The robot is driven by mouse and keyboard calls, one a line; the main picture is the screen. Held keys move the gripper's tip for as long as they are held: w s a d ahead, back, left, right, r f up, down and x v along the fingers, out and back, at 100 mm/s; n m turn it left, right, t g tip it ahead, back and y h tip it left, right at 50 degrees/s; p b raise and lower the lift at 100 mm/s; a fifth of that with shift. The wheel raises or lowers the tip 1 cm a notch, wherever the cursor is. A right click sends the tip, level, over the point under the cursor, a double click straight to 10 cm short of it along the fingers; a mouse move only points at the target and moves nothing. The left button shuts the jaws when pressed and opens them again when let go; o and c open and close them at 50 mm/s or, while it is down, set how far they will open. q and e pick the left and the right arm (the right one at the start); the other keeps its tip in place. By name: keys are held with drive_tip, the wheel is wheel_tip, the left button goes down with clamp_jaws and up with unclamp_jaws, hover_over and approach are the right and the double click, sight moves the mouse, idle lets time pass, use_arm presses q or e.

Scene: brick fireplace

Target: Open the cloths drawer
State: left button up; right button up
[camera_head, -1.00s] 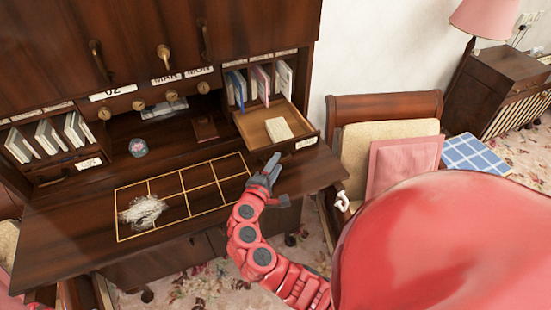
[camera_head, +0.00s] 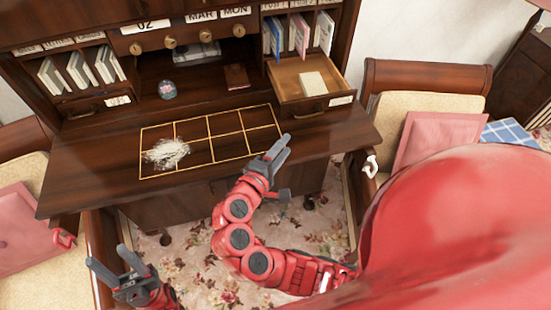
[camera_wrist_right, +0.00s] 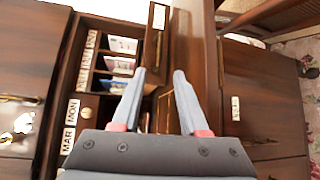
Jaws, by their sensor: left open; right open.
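The dark wooden desk (camera_head: 75,170) has a small drawer (camera_head: 285,97) at right that stands pulled out, with a pale block (camera_head: 312,84) inside and a white label on its front. A drawer at left (camera_head: 88,110) is shut and also labelled. Neither drawer label is readable. My right gripper (camera_head: 277,149) is open and empty over the desk's front edge, below the open drawer. In the right wrist view its fingers (camera_wrist_right: 160,80) are spread, with the drawer ahead of them. My left gripper (camera_head: 111,262) is open and empty at lower left, in front of the desk.
A gold grid on the desktop holds a pile of whitish strands (camera_head: 167,153). A round glass-like object (camera_head: 167,90) and a brown booklet (camera_head: 236,77) stand behind it. Chairs with pink cushions (camera_head: 437,138) flank the desk. The desktop's front left is clear.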

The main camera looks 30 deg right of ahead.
drive_tip(key=v, duration=0.4)
idle(0.5)
